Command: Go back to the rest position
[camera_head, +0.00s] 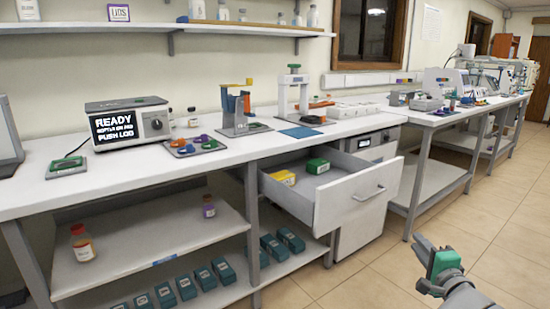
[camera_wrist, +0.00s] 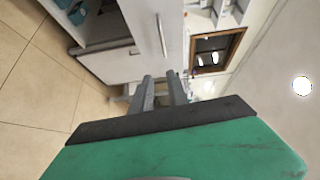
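My gripper (camera_head: 422,266) is at the lower right of the head view, held in the air over the tiled floor, to the right of the open drawer. Its two grey fingers are apart with nothing seen between them. In the wrist view the fingers (camera_wrist: 160,92) also stand apart, beyond a green and dark block at the bottom that looks like part of my gripper. The open drawer (camera_head: 362,205) holds a yellow box (camera_head: 283,177) and a green box (camera_head: 317,166). My gripper does not touch the drawer.
The drawer juts out from the long white bench (camera_head: 220,150). Bottles and teal boxes (camera_head: 205,279) fill the lower shelves. The floor (camera_head: 500,230) at right is clear.

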